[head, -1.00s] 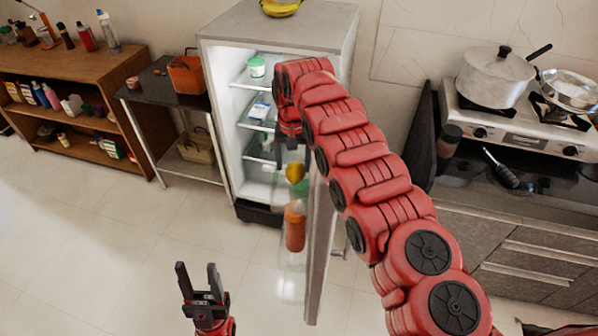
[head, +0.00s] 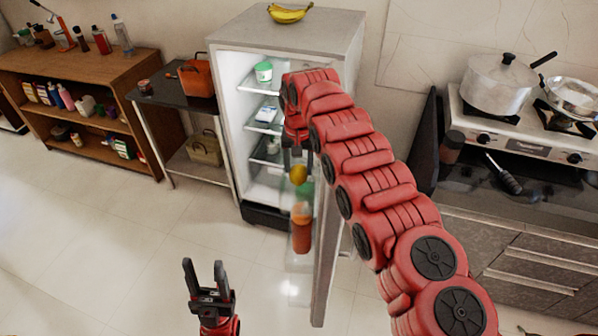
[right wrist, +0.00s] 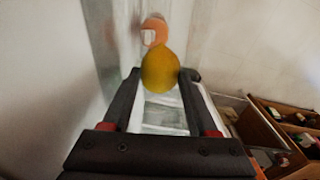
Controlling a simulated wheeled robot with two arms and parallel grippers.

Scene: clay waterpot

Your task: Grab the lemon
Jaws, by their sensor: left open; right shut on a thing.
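The yellow lemon (head: 298,175) is at the tip of my right gripper (head: 299,160), in front of the open fridge. In the right wrist view the lemon (right wrist: 160,70) sits between the fingertips of my right gripper (right wrist: 160,76), which is shut on it. The lemon is held above the door shelf, near an orange bottle (head: 302,232). My left gripper (head: 206,268) is open and empty, low over the floor at the bottom of the head view.
The fridge (head: 222,120) stands open, its door (head: 328,262) swung toward me beside my right arm. Bananas (head: 289,14) lie on top. A stove with a pot (head: 498,86) is at the right. A small dark table (head: 160,92) and wooden shelf (head: 75,75) are at the left.

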